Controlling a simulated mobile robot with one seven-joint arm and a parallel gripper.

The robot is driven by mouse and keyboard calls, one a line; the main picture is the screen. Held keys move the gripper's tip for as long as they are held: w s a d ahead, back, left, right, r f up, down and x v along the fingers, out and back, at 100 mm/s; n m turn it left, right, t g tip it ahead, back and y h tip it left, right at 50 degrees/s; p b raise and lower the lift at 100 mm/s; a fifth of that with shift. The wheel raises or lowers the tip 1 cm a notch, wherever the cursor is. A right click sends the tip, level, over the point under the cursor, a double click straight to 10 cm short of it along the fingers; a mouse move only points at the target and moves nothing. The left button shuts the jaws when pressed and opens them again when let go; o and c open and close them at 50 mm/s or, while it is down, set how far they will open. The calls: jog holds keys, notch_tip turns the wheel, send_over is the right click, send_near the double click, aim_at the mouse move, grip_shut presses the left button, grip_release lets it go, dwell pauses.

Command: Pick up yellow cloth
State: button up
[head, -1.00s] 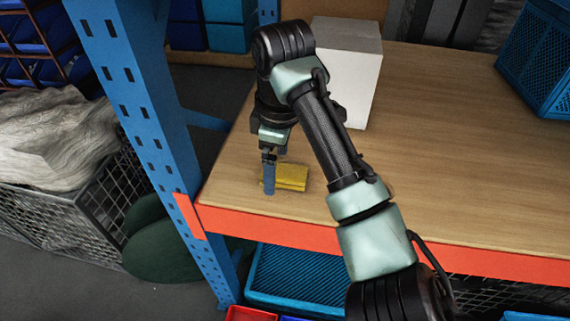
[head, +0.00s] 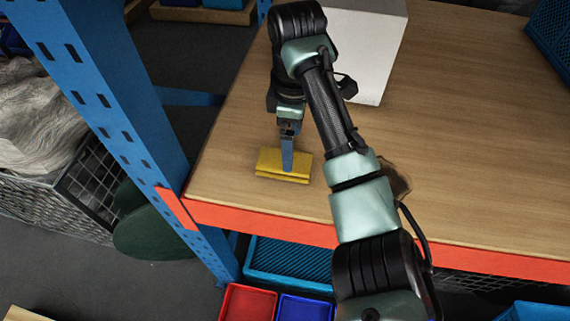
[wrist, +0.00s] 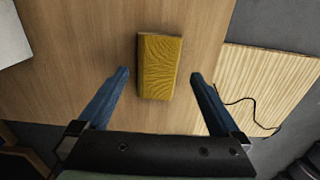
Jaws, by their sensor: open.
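The yellow cloth (head: 284,165) lies folded on the wooden shelf near its front left corner. In the wrist view the yellow cloth (wrist: 160,67) is a textured yellow block shape between and just beyond the fingertips. My gripper (head: 287,165) is above the cloth and points down; one blue finger covers part of the cloth in the head view. In the wrist view my gripper (wrist: 160,75) has its two blue fingers wide apart, one on each side of the cloth, with clear gaps. Nothing is held. The height of the fingertips above the cloth is hard to tell.
A white box (head: 368,50) stands on the shelf behind my arm. A blue crate (head: 552,40) is at the far right. A blue upright post (head: 110,110) and the orange front beam (head: 265,222) bound the shelf. The shelf's middle right is clear.

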jog(key=shift+w+a+f+p, duration=0.1)
jog(key=shift+f+p, duration=0.15)
jog(key=shift+f, duration=1.15)
jog(key=shift+a+f+p, duration=0.1)
jog(key=shift+f+p, duration=0.15)
jog(key=shift+f, duration=1.1)
jog(key=c, duration=1.1)
jog(key=shift+r, duration=0.15)
notch_tip(320, 180, up, 10)
jog(key=shift+f+p, duration=0.1)
jog(key=shift+p, duration=0.4)
